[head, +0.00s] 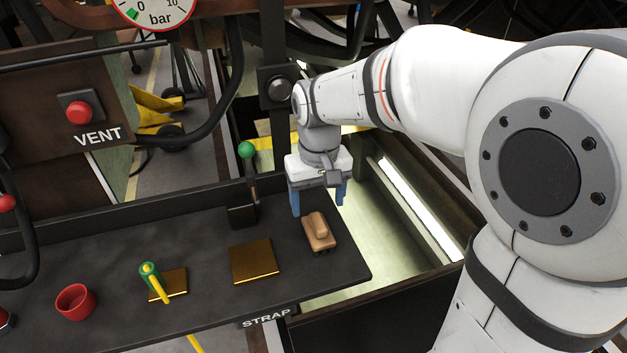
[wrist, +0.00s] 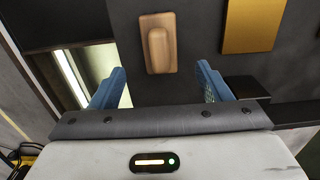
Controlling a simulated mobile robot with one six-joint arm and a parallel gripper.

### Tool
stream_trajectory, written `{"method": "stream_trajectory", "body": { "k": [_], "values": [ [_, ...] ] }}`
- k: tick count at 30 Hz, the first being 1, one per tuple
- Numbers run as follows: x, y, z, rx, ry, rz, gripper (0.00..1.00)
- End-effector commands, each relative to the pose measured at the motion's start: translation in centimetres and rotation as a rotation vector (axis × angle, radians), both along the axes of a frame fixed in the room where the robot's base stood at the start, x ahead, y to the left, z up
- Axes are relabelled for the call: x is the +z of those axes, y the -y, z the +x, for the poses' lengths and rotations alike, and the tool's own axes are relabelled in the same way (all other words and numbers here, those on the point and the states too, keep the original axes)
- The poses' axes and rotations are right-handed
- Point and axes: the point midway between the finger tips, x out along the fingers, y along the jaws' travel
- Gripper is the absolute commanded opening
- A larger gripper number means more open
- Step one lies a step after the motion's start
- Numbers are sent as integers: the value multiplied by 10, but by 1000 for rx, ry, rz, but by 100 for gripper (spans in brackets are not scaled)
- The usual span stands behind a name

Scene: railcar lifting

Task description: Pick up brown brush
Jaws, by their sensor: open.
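The brown brush (head: 318,232) lies on the dark shelf (head: 205,296) near its right end, with its raised handle upward and dark bristles underneath. It also shows in the wrist view (wrist: 158,43), ahead of and between the line of the two fingers. My gripper (head: 320,203) is open, with its blue fingers pointing down just behind the brush in the head view. In the wrist view my gripper (wrist: 165,80) has nothing between its fingers. The brush appears apart from both fingers.
A brass plate (head: 254,262) lies left of the brush. A green-knobbed lever (head: 246,152) stands left of my gripper. The shelf ends right of the brush, beside a lit pit (head: 400,215).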

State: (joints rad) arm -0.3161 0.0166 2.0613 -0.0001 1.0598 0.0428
Motion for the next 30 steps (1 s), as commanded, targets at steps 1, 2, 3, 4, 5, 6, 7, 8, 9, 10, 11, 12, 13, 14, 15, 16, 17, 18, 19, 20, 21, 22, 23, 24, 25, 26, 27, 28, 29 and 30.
{"method": "stream_trajectory", "body": {
  "k": [1, 2, 3, 4, 5, 6, 7, 8, 9, 10, 11, 12, 13, 14, 15, 16, 17, 18, 19, 20, 21, 22, 23, 24, 25, 26, 27, 28, 29, 30],
  "values": [
    [-1, -3, 1, 7, -6, -2, 71],
    [-4, -4, 1, 9, -8, -2, 71],
    [-9, -5, 1, 10, -9, -2, 71],
    [-12, -5, 1, 10, -8, -2, 71],
    [-16, -5, 1, 10, -8, -2, 71],
    [-21, -4, 0, 10, -8, -2, 71],
    [-24, -4, 0, 10, -8, -2, 71],
    [-27, -4, -1, 10, -9, -2, 71],
    [-31, -3, -1, 10, -8, -2, 71],
    [-35, -2, -2, 9, -10, -3, 71],
    [-39, -2, -3, 9, -9, -2, 71],
    [-45, -1, -4, 9, -10, -3, 71],
    [-50, 0, -5, 9, -11, -3, 71],
    [-54, 1, -5, 9, -10, -3, 71],
    [-61, 1, -5, 9, -10, -3, 71],
    [-65, 1, -5, 9, -8, -2, 71],
    [-69, 1, -5, 9, -9, -2, 71],
    [-72, 0, -4, 9, -7, -2, 71],
    [-74, 0, -4, 9, -6, -2, 71],
    [-75, 0, -4, 9, -5, -1, 71],
    [-76, 0, -4, 9, -5, -1, 71],
    [-77, 0, -4, 9, -4, -1, 71],
    [-77, 0, -4, 9, -4, -1, 71],
    [-77, 0, -4, 9, -4, -1, 71],
    [-77, 0, -4, 9, -3, -1, 71],
    [-77, 0, -4, 9, -4, -1, 71],
    [-77, 0, -4, 9, -4, -1, 70],
    [-77, 0, -4, 9, -4, -1, 68],
    [-77, 0, -4, 9, -4, -1, 65],
    [-77, 0, -4, 9, -4, -1, 62]
  ]
}}
